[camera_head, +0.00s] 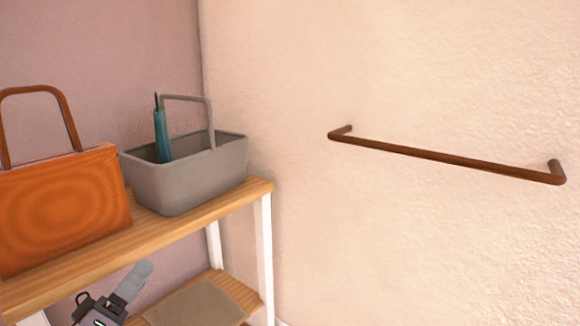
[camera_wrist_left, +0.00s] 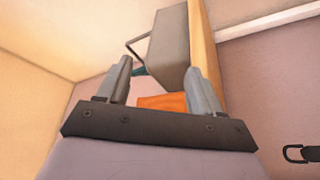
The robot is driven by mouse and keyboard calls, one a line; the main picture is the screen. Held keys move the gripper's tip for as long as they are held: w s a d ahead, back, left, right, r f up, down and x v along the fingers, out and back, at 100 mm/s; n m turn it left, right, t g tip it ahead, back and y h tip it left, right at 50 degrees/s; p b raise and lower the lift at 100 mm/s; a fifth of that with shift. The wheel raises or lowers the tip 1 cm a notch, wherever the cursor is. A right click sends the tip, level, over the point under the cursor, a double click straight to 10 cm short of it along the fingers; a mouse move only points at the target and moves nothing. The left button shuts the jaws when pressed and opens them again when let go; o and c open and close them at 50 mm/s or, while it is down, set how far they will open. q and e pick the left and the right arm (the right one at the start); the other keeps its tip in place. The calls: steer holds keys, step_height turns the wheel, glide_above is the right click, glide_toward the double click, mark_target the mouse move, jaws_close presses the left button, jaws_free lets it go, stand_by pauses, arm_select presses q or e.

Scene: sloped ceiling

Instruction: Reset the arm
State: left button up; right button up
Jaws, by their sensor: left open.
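My left gripper (camera_head: 118,293) shows at the bottom left of the head view, partly cut off by the lower edge, below the level of the shelf's upper board. In the left wrist view its two grey fingers (camera_wrist_left: 159,67) stand apart with nothing held between them. The grey basket (camera_wrist_left: 168,48) and a piece of the orange bag (camera_wrist_left: 163,102) show beyond the fingers. My right gripper is not in view.
A wooden shelf (camera_head: 70,275) with white legs holds an orange bag (camera_head: 62,205) and a grey basket (camera_head: 195,175) with a teal item (camera_head: 162,135). A brown mat (camera_head: 205,305) lies on the lower board. A brown rail (camera_head: 445,157) is fixed to the wall.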

arm_select(q)
steer(key=s+f+m+g+y, duration=0.4)
steer(key=s+f+m+g, duration=0.85)
steer(key=s+f, duration=1.15)
steer(key=w+d+n+t, duration=0.3)
steer(key=d, duration=0.6)
step_height(320, 180, up, 15)
steer(key=s+a+p, duration=0.1)
steer(key=a+p, duration=0.1)
steer(key=p, duration=1.7)
steer(key=shift+p, duration=0.35)
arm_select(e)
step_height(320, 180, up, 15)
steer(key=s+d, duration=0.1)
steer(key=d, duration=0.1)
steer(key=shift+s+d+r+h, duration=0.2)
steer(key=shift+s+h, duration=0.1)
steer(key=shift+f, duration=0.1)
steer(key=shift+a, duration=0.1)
